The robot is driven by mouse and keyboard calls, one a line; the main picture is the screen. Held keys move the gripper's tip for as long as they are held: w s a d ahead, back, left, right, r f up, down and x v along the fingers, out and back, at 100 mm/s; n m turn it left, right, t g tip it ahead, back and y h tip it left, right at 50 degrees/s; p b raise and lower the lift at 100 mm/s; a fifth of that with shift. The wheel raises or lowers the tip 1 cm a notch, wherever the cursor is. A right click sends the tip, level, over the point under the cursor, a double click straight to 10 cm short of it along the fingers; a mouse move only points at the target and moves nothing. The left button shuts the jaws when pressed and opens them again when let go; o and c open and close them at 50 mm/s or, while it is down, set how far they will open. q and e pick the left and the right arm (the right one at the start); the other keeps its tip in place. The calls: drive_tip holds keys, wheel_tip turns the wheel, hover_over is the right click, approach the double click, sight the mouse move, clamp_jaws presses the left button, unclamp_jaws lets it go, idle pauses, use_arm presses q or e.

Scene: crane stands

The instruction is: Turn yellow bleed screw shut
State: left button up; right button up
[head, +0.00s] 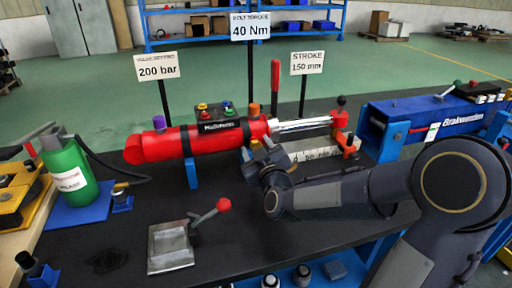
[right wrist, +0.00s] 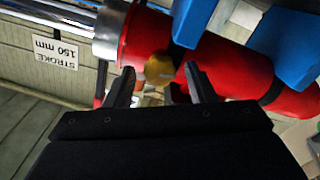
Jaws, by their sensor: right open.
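The red hydraulic cylinder (head: 170,144) lies across blue supports on the dark bench, its chrome rod pointing right. In the right wrist view the yellow bleed screw (right wrist: 158,68) is a round knob on the red cylinder body (right wrist: 225,62). In the head view the screw is small and partly hidden near the gripper, below the cylinder's right end. My right gripper (head: 262,158) is open at that end. In the wrist view its two fingers (right wrist: 160,84) stand on either side of the screw, with gaps visible; I cannot tell how deep it sits between them. My left gripper is not in view.
A lever with a red ball (head: 223,204) stands on a grey metal block in front. A green bottle (head: 66,170) stands at left. Sign posts rise behind the cylinder, including the STROKE sign (head: 307,63). A blue unit (head: 425,115) is at right.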

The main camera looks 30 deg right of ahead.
drive_tip(key=shift+w+d, duration=0.1)
drive_tip(key=shift+w, duration=0.2)
drive_tip(key=c, duration=1)
drive_tip(key=shift+f, duration=0.1)
